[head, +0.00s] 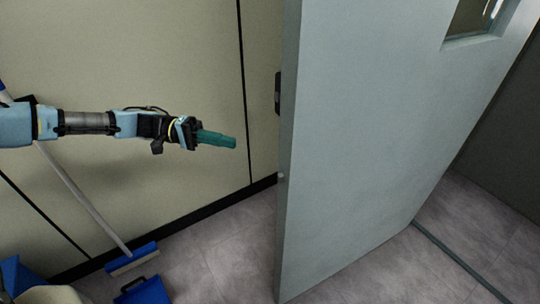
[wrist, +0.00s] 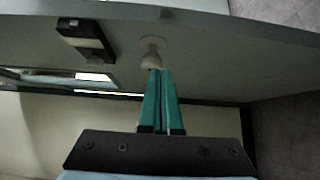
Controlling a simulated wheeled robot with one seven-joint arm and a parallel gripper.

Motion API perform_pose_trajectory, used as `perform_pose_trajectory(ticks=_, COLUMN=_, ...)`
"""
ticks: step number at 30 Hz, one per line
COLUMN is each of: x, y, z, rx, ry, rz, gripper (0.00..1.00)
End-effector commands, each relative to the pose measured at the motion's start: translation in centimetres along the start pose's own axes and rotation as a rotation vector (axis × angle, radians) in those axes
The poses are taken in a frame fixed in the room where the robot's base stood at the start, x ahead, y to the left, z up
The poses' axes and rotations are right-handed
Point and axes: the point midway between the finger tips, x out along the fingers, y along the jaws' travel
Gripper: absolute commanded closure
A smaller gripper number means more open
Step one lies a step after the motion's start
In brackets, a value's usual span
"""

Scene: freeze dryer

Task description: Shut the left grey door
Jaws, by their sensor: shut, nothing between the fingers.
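The grey door (head: 365,150) stands open, filling the right half of the head view, with its free edge toward my arm. A black handle (head: 278,93) shows at that edge, and it also appears in the wrist view (wrist: 87,40). My gripper (head: 235,143) is left of the door edge, its green fingers pointing right, shut and empty. In the wrist view the fingertips (wrist: 161,71) are together, in line with a pale round knob (wrist: 151,58) on the grey door surface. I cannot tell whether they touch it. The door's far face is mostly hidden in the head view.
A beige wall (head: 130,60) with a dark baseboard runs behind my arm. A blue-headed broom (head: 132,257) and a blue dustpan (head: 143,291) are at lower left. Grey tiled floor (head: 225,255) is clear before the door, and a floor track (head: 460,260) lies to its right.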

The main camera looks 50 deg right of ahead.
Motion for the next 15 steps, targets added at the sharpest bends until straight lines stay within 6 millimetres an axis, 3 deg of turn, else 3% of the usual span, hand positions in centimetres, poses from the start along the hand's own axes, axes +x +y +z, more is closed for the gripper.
perform_pose_trajectory(ticks=5, x=1.2, y=0.5, z=-0.2, rx=0.01, ry=0.001, rz=0.021, gripper=1.0)
perform_pose_trajectory(ticks=15, x=7.8, y=0.8, z=-0.1, rx=0.006, ry=-0.003, rz=0.02, gripper=1.0)
